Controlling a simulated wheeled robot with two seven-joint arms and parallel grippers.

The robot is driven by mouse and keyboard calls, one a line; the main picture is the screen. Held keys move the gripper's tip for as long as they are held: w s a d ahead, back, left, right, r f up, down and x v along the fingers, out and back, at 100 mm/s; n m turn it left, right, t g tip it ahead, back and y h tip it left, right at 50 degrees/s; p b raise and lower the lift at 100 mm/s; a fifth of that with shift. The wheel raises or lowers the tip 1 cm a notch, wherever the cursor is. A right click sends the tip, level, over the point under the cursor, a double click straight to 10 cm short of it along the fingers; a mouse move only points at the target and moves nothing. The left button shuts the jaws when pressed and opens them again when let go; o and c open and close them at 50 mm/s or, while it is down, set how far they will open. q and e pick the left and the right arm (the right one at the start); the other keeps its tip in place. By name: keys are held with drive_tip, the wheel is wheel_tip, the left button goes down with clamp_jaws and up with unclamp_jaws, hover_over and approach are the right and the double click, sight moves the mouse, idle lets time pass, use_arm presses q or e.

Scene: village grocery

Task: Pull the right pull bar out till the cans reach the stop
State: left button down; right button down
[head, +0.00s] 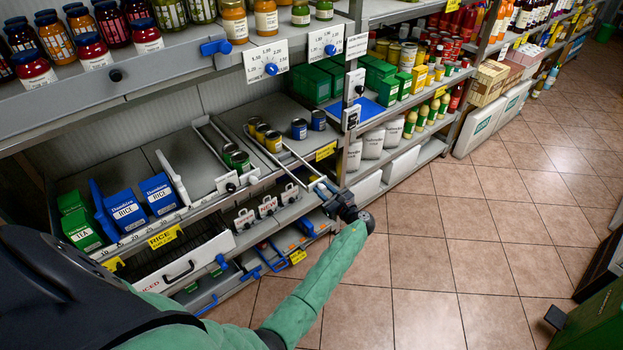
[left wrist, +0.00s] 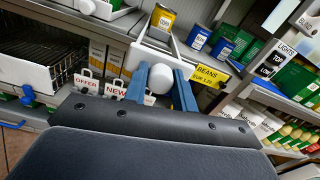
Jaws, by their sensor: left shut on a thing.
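The right pull bar (head: 293,154) is a frame with two thin pale rods, reaching out past the shelf's front edge. Yellow cans (head: 274,141) stand in a row between its rods on the shelf. My left gripper (head: 324,187) is at the front end of the bar. In the left wrist view its blue fingers (left wrist: 162,88) are shut on the bar's white front knob (left wrist: 160,78). There the white bar and one yellow can (left wrist: 162,20) show beyond the fingers. The can stop cannot be made out. My right gripper is not in view.
The left pull bar (head: 228,181) has green cans (head: 240,162) behind it. Blue cans (head: 299,128) stand right of the right bar. Price tags (head: 268,206) and a wire drawer (head: 185,265) sit below.

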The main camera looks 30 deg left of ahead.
use_arm(q)
drive_tip(key=shift+v, duration=1.75)
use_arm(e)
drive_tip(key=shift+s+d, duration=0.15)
use_arm(q)
drive_tip(key=c, duration=1.1)
unclamp_jaws()
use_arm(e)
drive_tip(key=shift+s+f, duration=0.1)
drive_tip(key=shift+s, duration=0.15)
